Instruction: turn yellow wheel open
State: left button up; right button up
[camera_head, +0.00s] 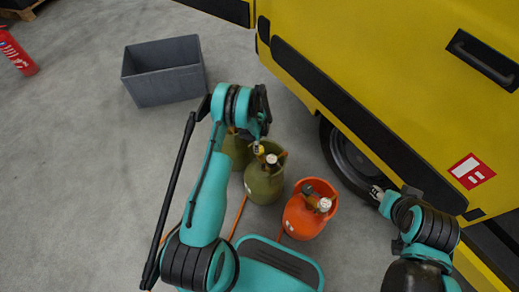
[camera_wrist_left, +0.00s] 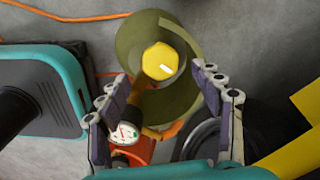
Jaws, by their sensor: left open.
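The yellow wheel (camera_wrist_left: 160,62) sits on top of an olive green gas cylinder (camera_wrist_left: 185,40) in the left wrist view. A white mark shows on the wheel. My left gripper (camera_wrist_left: 161,76) is open, with one finger on each side of the wheel in the picture. A gap shows between the fingers and the wheel; their height difference is hard to tell. In the head view my left gripper (camera_head: 258,142) is above the green cylinder (camera_head: 263,186) and partly hides its top. My right gripper (camera_head: 376,192) is small near the vehicle's wheel; its jaws are unclear.
A round gauge (camera_wrist_left: 125,133) is beside the left finger. An orange cylinder (camera_head: 300,224) stands to the right of the green one, and another green cylinder (camera_head: 236,152) behind. A yellow vehicle (camera_head: 390,60) bounds the right. A grey crate (camera_head: 165,85) stands on open floor.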

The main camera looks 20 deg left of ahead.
pick_arm(q)
notch_tip(320, 180, down, 5)
jog(key=shift+r+b, duration=0.2)
jog(key=shift+b, duration=0.45)
jog(key=c, duration=1.2)
jog(key=shift+o, duration=0.2)
